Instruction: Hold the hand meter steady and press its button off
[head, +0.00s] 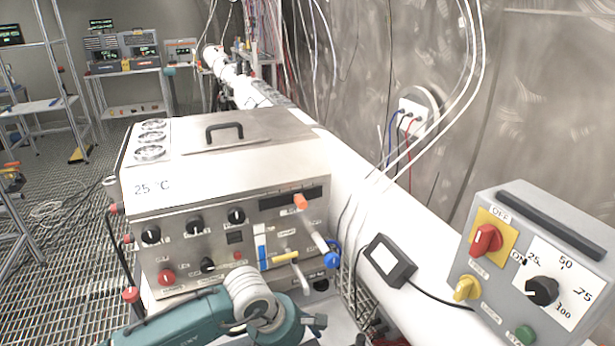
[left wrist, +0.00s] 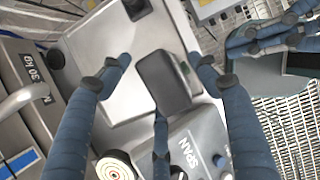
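A dark grey box (left wrist: 160,82), which looks like the hand meter, lies over a pale metal surface in the left wrist view. A small green spot shows at its right edge, perhaps the button; no display face is visible. My left gripper (left wrist: 160,66) is open, with blue fingers on both sides of the box and a third finger below it. A gap shows on the left; contact on the right is unclear. My right gripper (left wrist: 285,38) seems to show at the upper right, its grip unclear. Neither gripper's fingers can be made out in the head view.
A steel 25 °C bath (head: 220,190) stands in the middle. A black device with a white screen (head: 390,262) and cable sits right of it. A grey control box (head: 540,265) with knobs stands at the right. A SPAN panel (left wrist: 205,135) lies below the grey box.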

